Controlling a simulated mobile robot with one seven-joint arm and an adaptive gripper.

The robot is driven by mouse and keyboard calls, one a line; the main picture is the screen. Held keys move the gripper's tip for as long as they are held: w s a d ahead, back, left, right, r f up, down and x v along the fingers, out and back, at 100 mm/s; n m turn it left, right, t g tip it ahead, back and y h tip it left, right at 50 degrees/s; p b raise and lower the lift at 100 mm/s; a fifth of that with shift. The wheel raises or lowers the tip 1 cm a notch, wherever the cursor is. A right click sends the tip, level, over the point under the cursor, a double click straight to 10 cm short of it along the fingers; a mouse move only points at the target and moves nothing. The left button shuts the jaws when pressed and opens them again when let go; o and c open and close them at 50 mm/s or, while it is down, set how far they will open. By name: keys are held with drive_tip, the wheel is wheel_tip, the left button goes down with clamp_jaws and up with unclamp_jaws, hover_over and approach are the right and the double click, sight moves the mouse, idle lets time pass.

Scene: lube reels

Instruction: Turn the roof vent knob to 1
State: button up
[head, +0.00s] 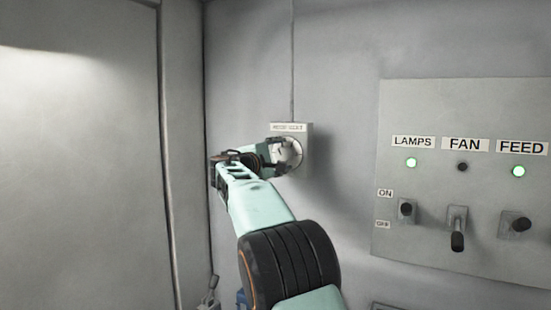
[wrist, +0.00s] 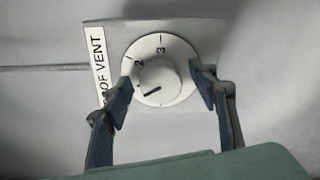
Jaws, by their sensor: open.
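The roof vent knob (wrist: 160,76) is a round white knob on a white dial (wrist: 178,98), on a plate with a sideways label partly reading "OF VENT" (wrist: 98,70). The 2 and 3 show on the dial; no 1 is visible, and the left finger covers part of the dial's left side. The knob's black mark (wrist: 153,91) points to the lower left in the wrist view. My gripper (wrist: 160,77) is open, one finger on each side of the knob; I cannot tell whether either touches it. In the head view my gripper (head: 280,155) is at the vent plate (head: 305,130) and partly hides the dial.
A grey panel (head: 430,120) to the right has LAMPS, FAN and FEED labels. The lamps light (head: 411,162) and feed light (head: 519,171) are green; the fan light (head: 462,167) is dark. Its switches include a fan lever (head: 457,240). A cable runs above the vent plate.

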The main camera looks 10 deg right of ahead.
drive_tip(key=v, duration=1.1)
drive_tip(key=shift+s+a, duration=0.2)
drive_tip(key=shift+s, duration=0.1)
